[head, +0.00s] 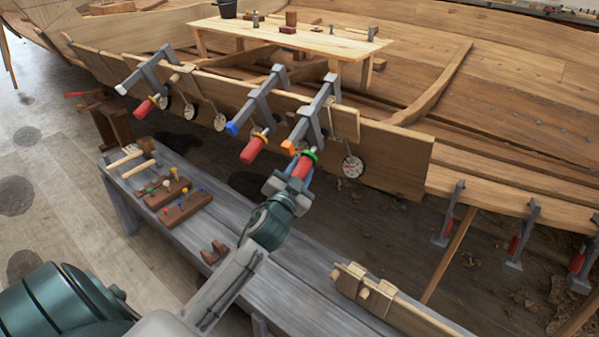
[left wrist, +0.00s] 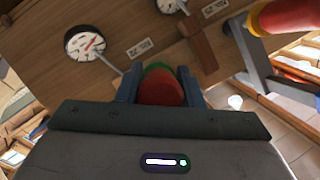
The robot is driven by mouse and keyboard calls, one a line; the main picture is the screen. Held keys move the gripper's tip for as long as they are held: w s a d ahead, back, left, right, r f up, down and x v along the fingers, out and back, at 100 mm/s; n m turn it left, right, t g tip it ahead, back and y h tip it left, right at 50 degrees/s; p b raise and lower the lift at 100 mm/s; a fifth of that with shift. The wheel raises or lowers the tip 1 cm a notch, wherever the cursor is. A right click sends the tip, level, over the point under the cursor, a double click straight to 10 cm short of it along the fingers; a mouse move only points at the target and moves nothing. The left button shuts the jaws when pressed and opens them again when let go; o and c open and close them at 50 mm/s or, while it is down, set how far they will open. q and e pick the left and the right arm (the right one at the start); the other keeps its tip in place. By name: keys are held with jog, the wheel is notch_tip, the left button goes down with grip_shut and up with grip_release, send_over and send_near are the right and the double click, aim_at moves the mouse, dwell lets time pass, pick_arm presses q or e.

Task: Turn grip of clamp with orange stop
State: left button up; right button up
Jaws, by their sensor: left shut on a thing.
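The clamp with the orange stop (head: 288,147) is the rightmost of three grey clamps on the plank of the hull. Its grey bar (head: 316,112) slants down toward me, and its red grip (head: 302,166) has a green collar (head: 310,153). My left gripper (head: 294,179) is shut around this red grip from below. In the left wrist view the red grip (left wrist: 160,92) sits between both fingers, with the green collar (left wrist: 157,68) behind it. The grip's lower end is hidden by the gripper. My right gripper is not in view.
A clamp with a blue stop (head: 232,129) is close on the left, its red grip (head: 254,148) hanging near my gripper. A round dial (head: 353,167) hangs just right. The grey bench (head: 190,218) below carries mallets and wooden blocks.

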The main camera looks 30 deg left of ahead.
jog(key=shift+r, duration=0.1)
pick_arm(q)
jog(key=o, duration=1)
jog(key=shift+s+d, duration=0.1)
jog(key=shift+s, duration=0.2)
jog(key=b+v, duration=0.1)
jog(key=v, duration=0.9)
jog(key=shift+b, duration=0.4)
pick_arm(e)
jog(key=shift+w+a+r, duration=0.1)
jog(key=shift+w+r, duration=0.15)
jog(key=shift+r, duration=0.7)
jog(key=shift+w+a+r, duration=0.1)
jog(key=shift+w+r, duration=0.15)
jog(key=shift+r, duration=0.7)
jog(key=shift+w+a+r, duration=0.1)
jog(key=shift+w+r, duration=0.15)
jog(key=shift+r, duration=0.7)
pick_arm(q)
jog(key=shift+s, duration=0.1)
